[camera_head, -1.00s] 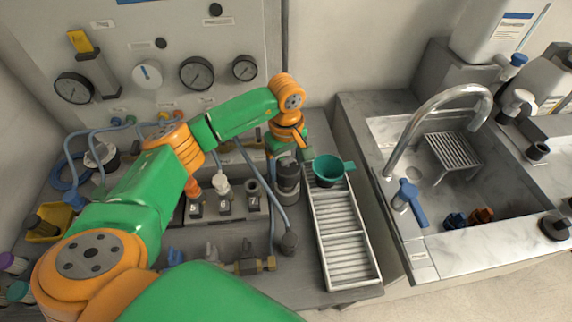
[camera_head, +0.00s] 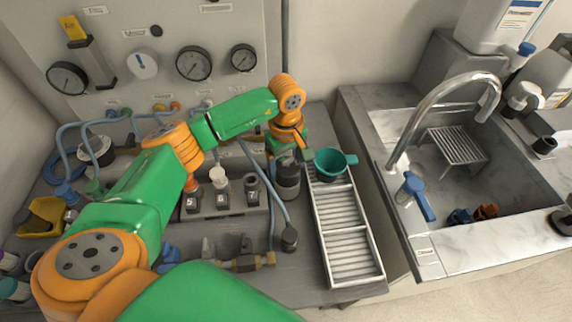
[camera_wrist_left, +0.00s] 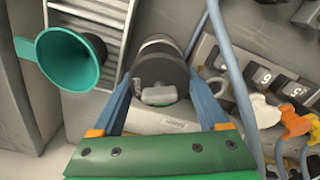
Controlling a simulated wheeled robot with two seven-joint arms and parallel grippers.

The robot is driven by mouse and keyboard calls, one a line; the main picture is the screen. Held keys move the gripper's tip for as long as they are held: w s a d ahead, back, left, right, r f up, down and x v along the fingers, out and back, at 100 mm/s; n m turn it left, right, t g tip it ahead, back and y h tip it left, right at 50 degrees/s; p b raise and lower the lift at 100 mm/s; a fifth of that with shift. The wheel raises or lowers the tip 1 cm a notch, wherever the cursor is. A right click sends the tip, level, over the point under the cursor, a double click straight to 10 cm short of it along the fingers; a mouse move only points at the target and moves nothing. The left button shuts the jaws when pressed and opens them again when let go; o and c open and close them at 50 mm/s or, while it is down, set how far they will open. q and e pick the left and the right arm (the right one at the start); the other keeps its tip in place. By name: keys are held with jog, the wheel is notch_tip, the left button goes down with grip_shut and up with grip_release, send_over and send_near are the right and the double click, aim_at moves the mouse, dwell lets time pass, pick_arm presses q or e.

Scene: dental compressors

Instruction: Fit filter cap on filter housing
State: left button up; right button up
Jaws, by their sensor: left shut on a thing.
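My left gripper (camera_wrist_left: 160,76) is shut on the filter cap (camera_wrist_left: 163,71), a dark round piece between its two blue fingers in the left wrist view. A grey cylinder, which looks like the filter housing (camera_wrist_left: 160,44), shows just beyond the cap. In the head view the housing (camera_head: 289,188) stands upright on the bench under my left wrist. The gripper's fingers and the cap are mostly hidden there by my wrist. I cannot tell whether the cap is seated on the housing or just above it. My right gripper is not in view.
A teal funnel (camera_head: 331,162) sits at the far end of a slatted tray (camera_head: 348,240), close right of the housing. A numbered block (camera_head: 222,200) and a grey hose (camera_head: 276,215) lie left. The sink (camera_head: 440,205) is farther right. Gauges (camera_head: 193,63) line the back panel.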

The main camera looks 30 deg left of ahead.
pick_arm(q)
jog(key=shift+f+b, duration=0.3)
jog(key=shift+f, duration=0.1)
jog(key=o, duration=1.3)
notch_tip(320, 180, up, 7)
jog(key=shift+f+b, duration=0.15)
jog(key=shift+b, duration=0.65)
jog(key=shift+r, duration=0.25)
